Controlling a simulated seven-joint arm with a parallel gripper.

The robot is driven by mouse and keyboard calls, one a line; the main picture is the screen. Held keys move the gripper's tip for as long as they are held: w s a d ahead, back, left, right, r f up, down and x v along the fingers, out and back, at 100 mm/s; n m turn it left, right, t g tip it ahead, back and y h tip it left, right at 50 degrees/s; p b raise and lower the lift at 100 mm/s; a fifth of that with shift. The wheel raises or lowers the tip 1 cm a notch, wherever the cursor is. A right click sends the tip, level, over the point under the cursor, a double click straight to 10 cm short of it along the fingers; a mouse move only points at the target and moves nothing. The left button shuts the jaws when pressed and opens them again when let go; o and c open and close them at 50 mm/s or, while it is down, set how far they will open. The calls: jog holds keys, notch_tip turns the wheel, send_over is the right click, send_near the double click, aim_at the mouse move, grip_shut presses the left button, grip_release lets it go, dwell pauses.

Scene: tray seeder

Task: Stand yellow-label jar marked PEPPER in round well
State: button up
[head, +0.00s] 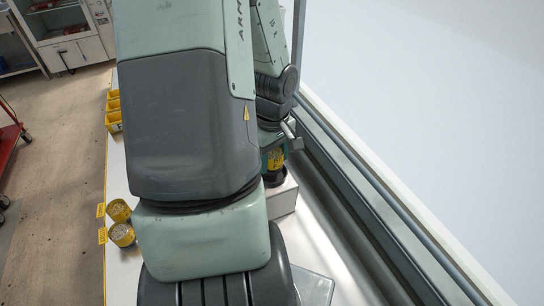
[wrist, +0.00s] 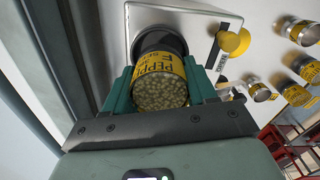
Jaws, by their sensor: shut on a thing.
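The yellow-label jar marked PEPPER (wrist: 160,72) is between the green fingers of my gripper (wrist: 162,84), which is shut on it. Its end full of pale peppercorns faces the wrist camera. The far end of the jar meets the dark round well (wrist: 178,43) on the white block (wrist: 200,18). I cannot tell whether the jar's base is inside the well or just above it. In the head view the jar (head: 275,158) looks roughly upright over the dark ring (head: 274,178), partly hidden by my arm.
A yellow round piece (wrist: 234,41) and a small printed label lie beside the well in the wrist view. Several other yellow-label jars stand at the right. In the head view, two jars (head: 121,234) and yellow bins (head: 113,108) line the left edge. A window rail (head: 350,165) runs close on the right.

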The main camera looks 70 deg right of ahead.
jog(key=shift+s, duration=0.1)
jog(key=shift+f, duration=0.3)
jog(key=shift+f, duration=0.95)
jog(key=shift+w+f, duration=0.2)
jog(key=shift+f, duration=0.3)
dwell(0.7)
jog(key=o, duration=1.2)
jog(key=shift+o, duration=0.5)
notch_tip(320, 180, up, 12)
jog(key=shift+s, duration=0.25)
